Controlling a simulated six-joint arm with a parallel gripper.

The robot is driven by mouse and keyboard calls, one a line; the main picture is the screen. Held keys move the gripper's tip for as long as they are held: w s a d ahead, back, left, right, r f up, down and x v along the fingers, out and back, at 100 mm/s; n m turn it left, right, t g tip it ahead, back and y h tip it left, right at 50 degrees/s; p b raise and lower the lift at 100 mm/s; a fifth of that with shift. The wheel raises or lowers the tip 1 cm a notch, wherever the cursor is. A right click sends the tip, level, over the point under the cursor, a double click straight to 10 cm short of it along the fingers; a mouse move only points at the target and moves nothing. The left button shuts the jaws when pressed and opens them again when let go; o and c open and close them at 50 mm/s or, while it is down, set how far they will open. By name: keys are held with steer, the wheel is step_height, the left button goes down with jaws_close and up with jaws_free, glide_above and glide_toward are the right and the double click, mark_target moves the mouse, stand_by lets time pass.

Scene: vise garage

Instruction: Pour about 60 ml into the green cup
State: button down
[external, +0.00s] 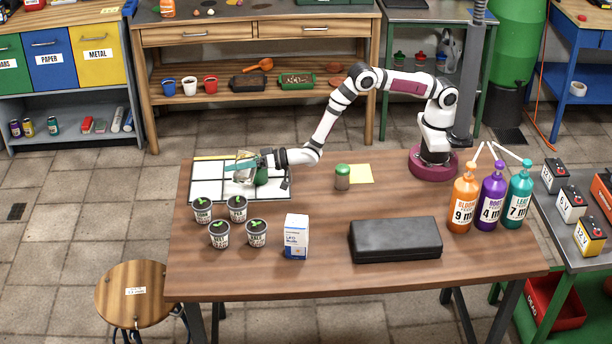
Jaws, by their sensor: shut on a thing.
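My gripper (252,162) reaches over the white gridded panel at the left of the table, its teal fingers shut on a small pale thing (244,173). Its shape is partly covered by the fingers, and I cannot tell whether it is tilted or holds liquid. A dark green rounded thing (261,177) shows just right of it, below my wrist. It may be the green cup, but it is too small and covered to be sure. No stream of liquid is visible.
The gridded panel (207,190) lies flat. Several seedling pots (219,234), a white carton (296,237) and a black case (394,240) stand nearer. A green-lidded jar (342,177) stands mid-table. Orange (464,203), purple (491,200) and teal (518,199) pump bottles stand right.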

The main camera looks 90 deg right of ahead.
steer(key=shift+w+a+f+n+g+h, duration=0.3)
steer(key=shift+a+f+n, duration=0.15)
steer(key=shift+a+n, duration=0.15)
steer(key=shift+w+a+r+n+g+h+b, duration=0.15)
steer(key=shift+a+r+n+g+h, duration=0.1)
steer(key=shift+a+r+n+g, duration=0.25)
steer(key=shift+w+a+r+n+g+h+b, duration=0.15)
steer(key=shift+a+r+n+g+h, duration=0.1)
steer(key=shift+r+n, duration=0.3)
steer(key=shift+w+a+r+n+g+h, duration=0.2)
steer(key=shift+a+r+n+h, duration=0.25)
steer(key=shift+n, duration=0.4)
